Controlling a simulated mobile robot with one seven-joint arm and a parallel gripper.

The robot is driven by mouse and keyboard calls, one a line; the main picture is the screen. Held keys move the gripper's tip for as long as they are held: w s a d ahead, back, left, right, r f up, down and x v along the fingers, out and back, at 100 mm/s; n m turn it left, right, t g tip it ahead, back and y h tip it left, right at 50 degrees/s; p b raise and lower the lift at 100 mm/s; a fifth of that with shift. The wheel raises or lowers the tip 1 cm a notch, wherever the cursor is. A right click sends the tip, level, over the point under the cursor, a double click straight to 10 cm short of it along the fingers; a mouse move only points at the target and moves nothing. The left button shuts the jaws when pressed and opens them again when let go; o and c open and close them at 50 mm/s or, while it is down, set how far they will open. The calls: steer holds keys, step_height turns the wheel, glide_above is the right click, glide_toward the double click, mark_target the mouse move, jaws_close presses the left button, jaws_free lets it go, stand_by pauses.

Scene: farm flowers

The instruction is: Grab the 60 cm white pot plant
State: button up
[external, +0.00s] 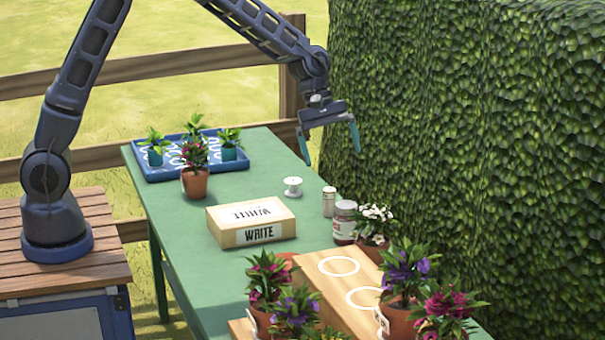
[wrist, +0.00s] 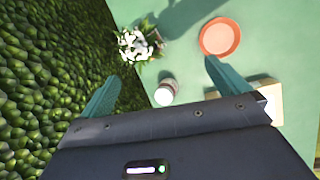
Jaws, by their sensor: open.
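A plant with white flowers (external: 375,213) stands in a terracotta pot (external: 372,240) near the table's right edge, partly hidden by nearby plants. No size label shows on it. The white-flowered plant also shows in the wrist view (wrist: 136,44), at the upper left beyond my fingertips. My gripper (external: 329,143) hangs above the table's right edge, near the hedge, well above and behind the plant in the external view. Its two teal fingers are wide apart with nothing between them; they also show in the wrist view (wrist: 162,70).
A jar (external: 343,222) and a smaller bottle (external: 329,201) stand beside the plant. A labelled box (external: 252,222) lies mid-table. A terracotta saucer (wrist: 219,37) lies nearby. A wooden stand (external: 335,280), several potted flowers, a blue tray (external: 180,171) and a hedge (external: 470,150) surround the space.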

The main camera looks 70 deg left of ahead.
mark_target(374, 250)
steer(key=shift+w+d+f+n+g, duration=0.1)
steer(key=shift+w+d+f+n, duration=1)
steer(key=shift+f, duration=3.2)
steer(key=shift+w+d+f+n+g, duration=0.1)
steer(key=shift+w+d+f+n, duration=0.4)
steer(key=shift+w+d+f, duration=2.45)
steer(key=shift+w+a+f+n+g, duration=0.1)
steer(key=shift+w+a+f+n, duration=0.55)
steer(key=shift+f, duration=4.95)
steer(key=shift+s+d, duration=0.15)
steer(key=shift+s, duration=0.05)
steer(key=c, duration=1.3)
